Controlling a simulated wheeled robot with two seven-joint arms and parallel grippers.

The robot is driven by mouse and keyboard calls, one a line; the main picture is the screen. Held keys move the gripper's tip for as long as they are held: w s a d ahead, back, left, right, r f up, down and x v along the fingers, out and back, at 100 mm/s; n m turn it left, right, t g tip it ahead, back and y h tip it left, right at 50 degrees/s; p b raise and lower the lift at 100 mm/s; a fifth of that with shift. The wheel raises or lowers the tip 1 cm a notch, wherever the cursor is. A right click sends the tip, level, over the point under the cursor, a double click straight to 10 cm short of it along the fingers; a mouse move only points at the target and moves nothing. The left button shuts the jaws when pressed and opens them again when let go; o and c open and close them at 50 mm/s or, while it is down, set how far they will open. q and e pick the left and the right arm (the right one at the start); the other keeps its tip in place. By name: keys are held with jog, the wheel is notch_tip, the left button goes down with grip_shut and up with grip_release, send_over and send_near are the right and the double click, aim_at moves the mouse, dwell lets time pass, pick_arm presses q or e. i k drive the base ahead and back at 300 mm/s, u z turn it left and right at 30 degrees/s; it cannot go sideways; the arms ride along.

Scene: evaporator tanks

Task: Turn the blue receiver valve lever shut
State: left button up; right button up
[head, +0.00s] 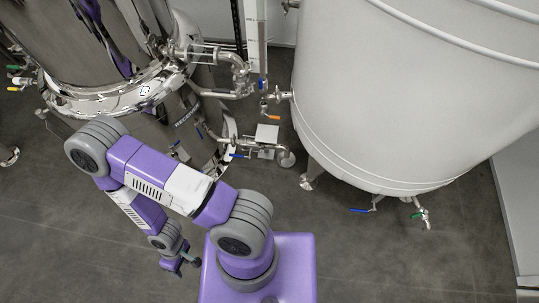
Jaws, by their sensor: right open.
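Several blue levers are in view, and I cannot tell for sure which is the receiver valve's. One blue lever (359,210) sticks out to the left from a small valve under the white tank (420,100). Another blue lever (237,155) is on the low pipe between the steel vessel and the white tank. A small blue lever (262,84) sits higher on the vertical pipe. My right gripper (184,268) is open and empty, pointing down above the floor at lower left, apart from every lever. My left gripper is out of view.
The shiny steel vessel (60,40) fills the upper left. A green-handled valve (419,215) is beside the lever under the white tank. An orange handle (274,118) is on the middle piping. The grey floor (60,230) is clear at lower left.

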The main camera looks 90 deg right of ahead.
aim_at(249, 157)
jog(key=k, duration=0.45)
jog(key=z, duration=1.6)
jog(key=i, duration=1)
